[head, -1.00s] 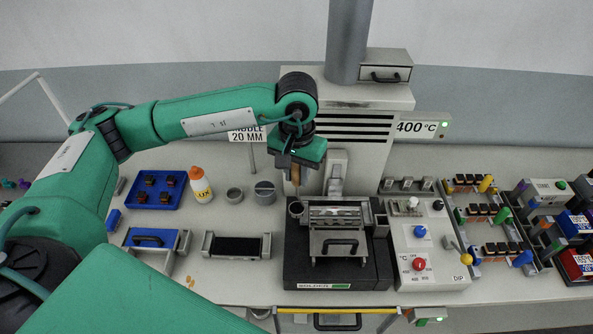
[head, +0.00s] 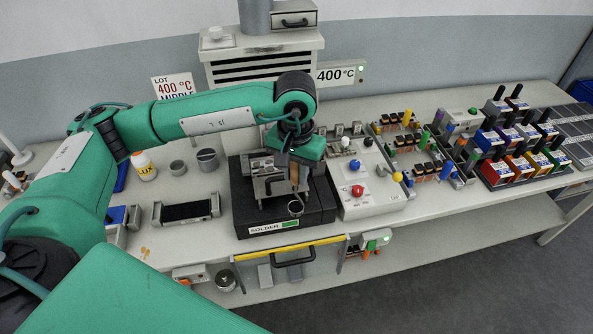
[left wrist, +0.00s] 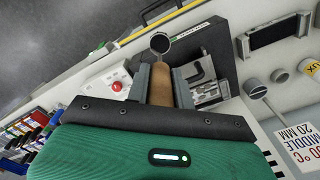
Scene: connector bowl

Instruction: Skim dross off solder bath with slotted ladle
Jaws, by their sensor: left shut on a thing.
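My left gripper (head: 295,160) is shut on the upright wooden handle (head: 294,176) of the ladle, whose round metal cup (head: 295,208) hangs below over the front right part of the solder bath. The ladle cup also shows in the left wrist view (left wrist: 160,42), beyond the fingers (left wrist: 163,85). The solder bath (head: 242,216) is a black block with a metal fitting and handle on top, partly hidden by my gripper. I cannot make out the slots or any dross. My right gripper is not in view.
A control box (head: 372,200) with a red knob stands right of the bath. A dark-topped tray (head: 187,209), a LUX bottle (head: 144,167) and small cups (head: 207,160) stand left. Colored bins (head: 500,172) fill the right. A fume hood (head: 262,60) stands behind.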

